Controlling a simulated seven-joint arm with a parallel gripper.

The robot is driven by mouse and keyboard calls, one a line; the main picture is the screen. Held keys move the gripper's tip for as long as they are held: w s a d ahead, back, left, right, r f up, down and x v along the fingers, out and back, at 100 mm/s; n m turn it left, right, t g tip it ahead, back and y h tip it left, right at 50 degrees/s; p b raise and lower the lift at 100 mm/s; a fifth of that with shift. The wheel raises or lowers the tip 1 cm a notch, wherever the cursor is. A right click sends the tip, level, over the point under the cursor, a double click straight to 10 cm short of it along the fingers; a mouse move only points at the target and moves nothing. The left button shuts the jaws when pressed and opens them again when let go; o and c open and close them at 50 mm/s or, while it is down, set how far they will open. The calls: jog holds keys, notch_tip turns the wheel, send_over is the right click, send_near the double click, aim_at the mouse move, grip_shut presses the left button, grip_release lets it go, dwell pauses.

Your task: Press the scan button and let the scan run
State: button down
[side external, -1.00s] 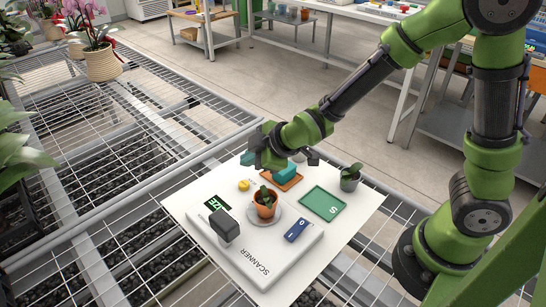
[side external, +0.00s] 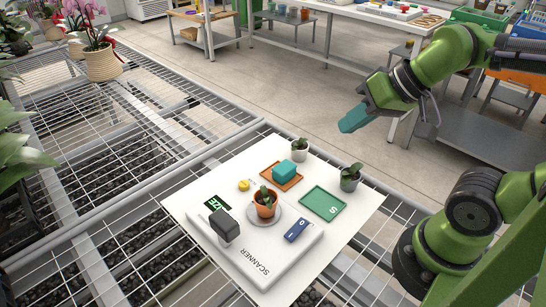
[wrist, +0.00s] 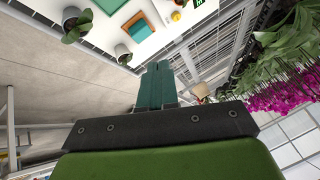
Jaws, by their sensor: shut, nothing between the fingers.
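The white scanner (side external: 255,262) lies on a white board, with a dark box-shaped head (side external: 224,225), a dark display with green characters (side external: 217,204) and a blue rocker switch (side external: 297,230) marked 0 and I. A terracotta pot with a seedling (side external: 265,206) stands upright on its round grey plate (side external: 279,222). My gripper (side external: 352,119) is shut and empty, raised beyond the board's right side, well apart from everything. Its teal fingers (wrist: 157,86) are together.
An orange tray (side external: 270,179) holds a teal block (side external: 285,169). A green tray marked S (side external: 322,204) is empty. A white pot (side external: 300,150) and a grey pot (side external: 350,179), each with a plant, stand near the board's far right edge. Wire-mesh benching surrounds the board.

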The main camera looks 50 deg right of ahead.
jog(key=shift+a+f, duration=0.1)
jog(key=m+g+h, duration=0.2)
jog(key=m+g, duration=0.5)
jog(key=m, duration=0.6)
send_over(245, 183)
notch_tip(245, 183, down, 6)
jog(key=shift+s+d+f+m, duration=0.1)
jog(key=shift+d+m, duration=0.1)
jog(key=shift+m, duration=0.2)
jog(key=f, duration=1.4)
jog(key=shift+a, duration=0.2)
jog(key=shift+f, duration=0.15)
